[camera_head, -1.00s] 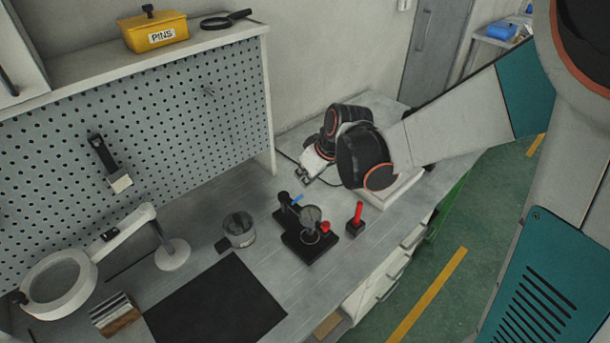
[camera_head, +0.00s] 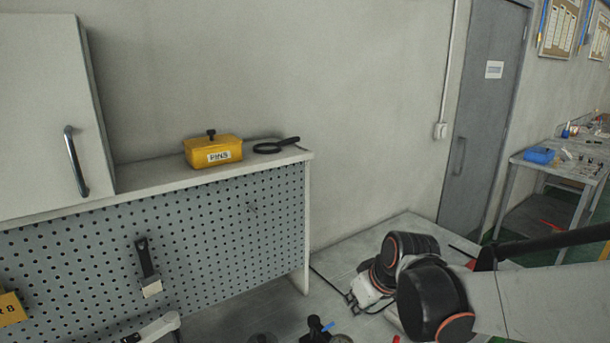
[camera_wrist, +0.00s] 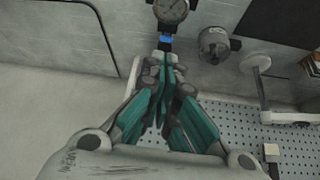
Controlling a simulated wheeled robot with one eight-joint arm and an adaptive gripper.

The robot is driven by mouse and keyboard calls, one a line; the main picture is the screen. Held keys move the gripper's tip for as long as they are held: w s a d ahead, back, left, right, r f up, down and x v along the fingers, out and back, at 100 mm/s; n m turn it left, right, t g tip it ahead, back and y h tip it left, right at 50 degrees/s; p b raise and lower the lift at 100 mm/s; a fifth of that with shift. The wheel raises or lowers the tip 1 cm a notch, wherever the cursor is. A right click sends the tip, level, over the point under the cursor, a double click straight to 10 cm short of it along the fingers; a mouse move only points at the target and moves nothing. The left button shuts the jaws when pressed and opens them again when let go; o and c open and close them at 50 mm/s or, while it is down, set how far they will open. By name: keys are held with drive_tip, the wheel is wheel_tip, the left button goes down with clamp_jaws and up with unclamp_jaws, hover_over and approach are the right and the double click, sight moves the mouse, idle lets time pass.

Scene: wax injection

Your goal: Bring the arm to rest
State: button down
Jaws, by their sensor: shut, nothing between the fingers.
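My arm comes in from the right in the head view and bends over the far end of the workbench (camera_head: 400,236). My gripper (camera_head: 352,303) is at the end of the arm, low above the bench, partly hidden by my dark wrist joints. In the wrist view my gripper (camera_wrist: 166,62) shows its teal and grey fingers drawn together, shut and empty. A dial gauge stand (camera_wrist: 172,10) lies beyond the fingertips in the wrist view; I cannot tell the distance. Its top also shows at the bottom edge of the head view (camera_head: 316,326).
A pegboard (camera_head: 230,225) stands behind the bench, with a shelf holding a yellow PINS box (camera_head: 213,152) and a black magnifier (camera_head: 277,146). A metal cup (camera_wrist: 214,44) and a white lamp (camera_wrist: 262,62) show in the wrist view. A grey door (camera_head: 485,110) is at the back right.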

drive_tip(key=s+d+r+m+t+h+b, duration=0.1)
drive_tip(key=s+d, duration=0.3)
drive_tip(key=s, duration=0.5)
drive_tip(key=s+d+r+m+t+h+b, duration=0.1)
drive_tip(key=s+d+m+b, duration=0.2)
drive_tip(key=s, duration=0.6)
drive_tip(key=shift+d+r+m+h, duration=0.15)
drive_tip(key=shift+d+m+h, duration=0.15)
drive_tip(key=shift+d+m, duration=0.35)
drive_tip(key=shift+a, duration=0.1)
